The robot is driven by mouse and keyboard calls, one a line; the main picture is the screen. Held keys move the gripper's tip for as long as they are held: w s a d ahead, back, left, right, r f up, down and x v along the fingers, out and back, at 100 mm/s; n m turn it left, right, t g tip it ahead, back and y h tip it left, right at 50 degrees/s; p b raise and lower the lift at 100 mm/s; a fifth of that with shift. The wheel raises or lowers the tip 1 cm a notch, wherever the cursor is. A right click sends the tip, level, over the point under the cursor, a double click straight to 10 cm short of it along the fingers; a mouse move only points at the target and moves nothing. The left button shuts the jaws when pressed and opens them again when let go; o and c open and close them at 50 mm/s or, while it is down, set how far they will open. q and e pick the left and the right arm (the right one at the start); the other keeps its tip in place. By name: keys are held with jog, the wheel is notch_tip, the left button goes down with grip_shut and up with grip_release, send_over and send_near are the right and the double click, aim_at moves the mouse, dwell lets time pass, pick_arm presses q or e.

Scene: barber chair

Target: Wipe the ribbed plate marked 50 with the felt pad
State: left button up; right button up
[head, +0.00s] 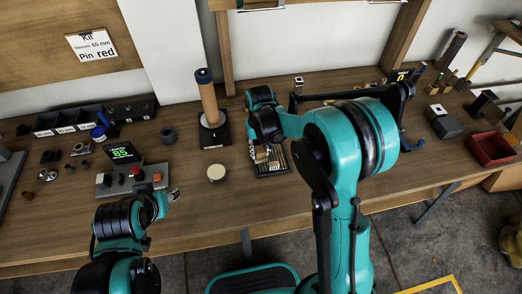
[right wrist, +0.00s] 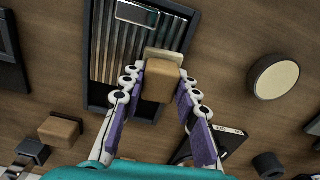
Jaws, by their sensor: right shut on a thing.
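The ribbed plate (head: 273,168) lies on the bench in a dark frame. In the right wrist view its metal ribs (right wrist: 122,50) show, with a small label plate at the top; its marking is too small to read. My right gripper (head: 265,156) is over the plate. In the right wrist view the right gripper (right wrist: 160,88) is shut on a tan block with a paler layer at its far end, the felt pad (right wrist: 162,60). The pad overlaps the plate's lower right part; whether it touches is unclear. My left gripper (head: 173,195) is near the bench's front edge, its jaws too small to read.
A wooden cylinder on a black base (head: 213,136) and a round pale-topped disc (head: 216,172) stand left of the plate. A button box (head: 132,180) and a display (head: 122,152) sit farther left. A red tray (head: 491,149) is at the right. A brown block (right wrist: 60,131) lies near the plate.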

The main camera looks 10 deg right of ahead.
aim_at(261, 149)
notch_tip(261, 149, up, 4)
jog(key=shift+d+r+p, duration=0.1)
jog(key=shift+d+p, duration=0.05)
jog(key=shift+p, duration=1.05)
jog(key=shift+r+p, duration=0.55)
jog(key=shift+r, duration=0.25)
jog(key=shift+r+p, duration=0.75)
jog(key=shift+r, duration=0.4)
